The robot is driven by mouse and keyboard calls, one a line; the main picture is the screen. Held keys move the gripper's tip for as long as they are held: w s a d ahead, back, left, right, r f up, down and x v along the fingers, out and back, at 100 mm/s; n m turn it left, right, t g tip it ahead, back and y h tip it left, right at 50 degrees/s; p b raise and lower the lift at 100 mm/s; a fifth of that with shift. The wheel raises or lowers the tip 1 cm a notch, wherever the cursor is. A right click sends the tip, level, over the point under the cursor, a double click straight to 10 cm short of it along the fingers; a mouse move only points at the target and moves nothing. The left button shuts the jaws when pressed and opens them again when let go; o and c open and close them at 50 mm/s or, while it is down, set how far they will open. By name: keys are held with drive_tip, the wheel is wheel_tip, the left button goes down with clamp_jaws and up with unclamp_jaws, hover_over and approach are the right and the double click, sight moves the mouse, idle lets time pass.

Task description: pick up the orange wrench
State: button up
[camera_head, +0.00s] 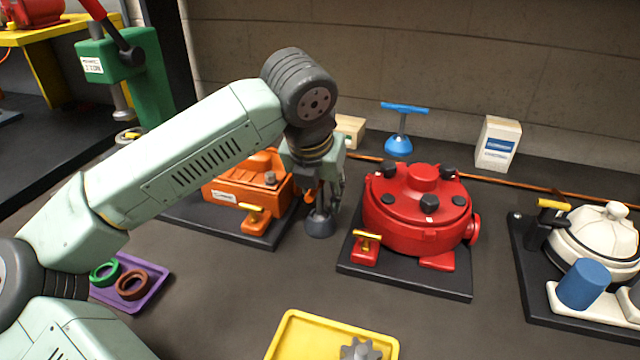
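My gripper (322,198) points down between the orange motor and the red motor, in the middle of the head view. A small orange piece (310,196) shows at its fingers and may be part of the orange wrench; the fingers hide most of it. A dark grey rounded base (320,224) sits directly below the fingertips. I cannot tell whether the fingers are closed on anything. No whole orange wrench is clearly visible.
The orange motor (238,188) is left of my gripper, and the red motor (415,208) is right. A blue T-handled tool (400,132) and white box (497,143) stand behind. Yellow (290,335) and purple (152,272) trays lie in front.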

drive_tip(key=shift+f, duration=0.15)
drive_tip(key=shift+c, duration=0.3)
clamp_jaws()
idle(1.1)
